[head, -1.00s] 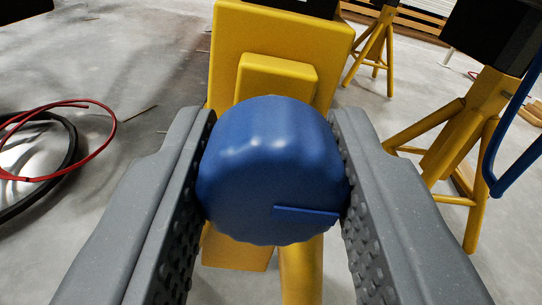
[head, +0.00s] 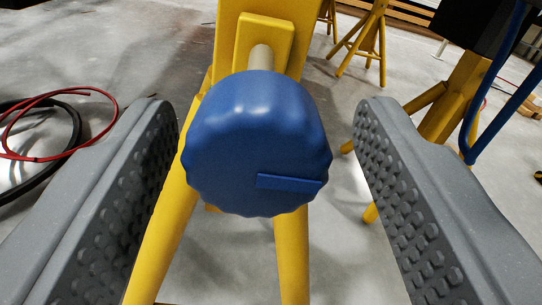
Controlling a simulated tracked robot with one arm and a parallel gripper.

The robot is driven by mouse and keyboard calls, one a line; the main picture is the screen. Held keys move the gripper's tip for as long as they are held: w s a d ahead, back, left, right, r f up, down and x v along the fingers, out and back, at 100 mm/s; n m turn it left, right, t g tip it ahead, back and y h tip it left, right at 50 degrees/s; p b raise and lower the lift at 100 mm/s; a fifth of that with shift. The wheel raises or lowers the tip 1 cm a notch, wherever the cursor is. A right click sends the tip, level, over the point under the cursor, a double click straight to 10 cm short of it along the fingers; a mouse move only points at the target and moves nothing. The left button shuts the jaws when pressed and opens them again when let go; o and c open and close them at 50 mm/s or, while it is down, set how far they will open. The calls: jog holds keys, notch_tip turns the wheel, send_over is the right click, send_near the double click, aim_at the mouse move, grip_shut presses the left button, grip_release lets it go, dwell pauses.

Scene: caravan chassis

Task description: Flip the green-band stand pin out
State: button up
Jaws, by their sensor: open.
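A blue knob (head: 256,145) with a scalloped rim and a raised bar on its face stands out from a yellow stand (head: 228,40). A pale shaft (head: 261,58) joins the knob to a yellow block (head: 263,32) on the stand. My gripper (head: 266,106) is open, with one grey studded jaw on each side of the knob. A gap shows between the knob and both jaws, wider on the right. No green band shows; whether this knob belongs to the green-band pin I cannot tell.
More yellow stands are at the back (head: 365,42) and at the right (head: 455,95). Blue tubing (head: 490,90) hangs at the right edge. Red and black hoses (head: 50,125) lie on the grey floor at the left.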

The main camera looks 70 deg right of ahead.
jog(key=p+v, duration=0.4)
jog(key=v, duration=0.9)
jog(key=shift+s+a, duration=0.2)
jog(key=shift+a, duration=0.1)
jog(key=shift+f, duration=0.15)
